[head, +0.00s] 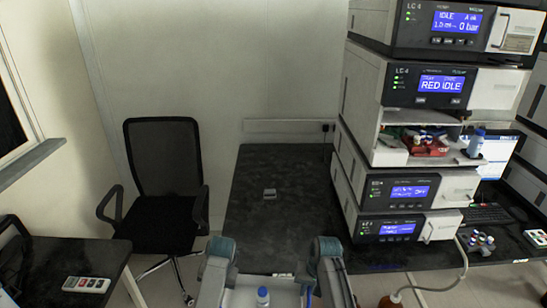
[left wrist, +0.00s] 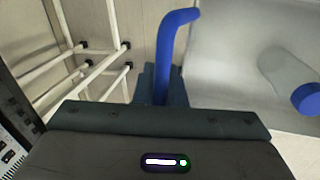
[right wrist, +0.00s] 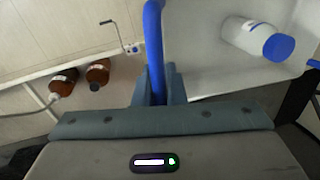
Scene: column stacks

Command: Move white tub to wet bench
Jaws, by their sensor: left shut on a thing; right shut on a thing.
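The white tub (head: 240,298) is at the bottom edge of the head view, between my two arms, and only its upper part shows. A bottle with a blue cap (head: 263,296) stands in it; the bottle also shows in the right wrist view (right wrist: 258,38). My left gripper (left wrist: 163,88) is shut on one blue handle (left wrist: 176,45) of the tub. My right gripper (right wrist: 154,88) is shut on the other blue handle (right wrist: 153,40). In the head view the fingertips are hidden. I cannot tell which surface is the wet bench.
A dark bench (head: 265,215) is ahead, mostly clear, with a small grey object (head: 270,194) on it. Stacked LC instruments (head: 395,190) stand at its right. An office chair (head: 165,190) is left; a dark table (head: 60,262) is front left. Brown bottles (right wrist: 97,73) are below right.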

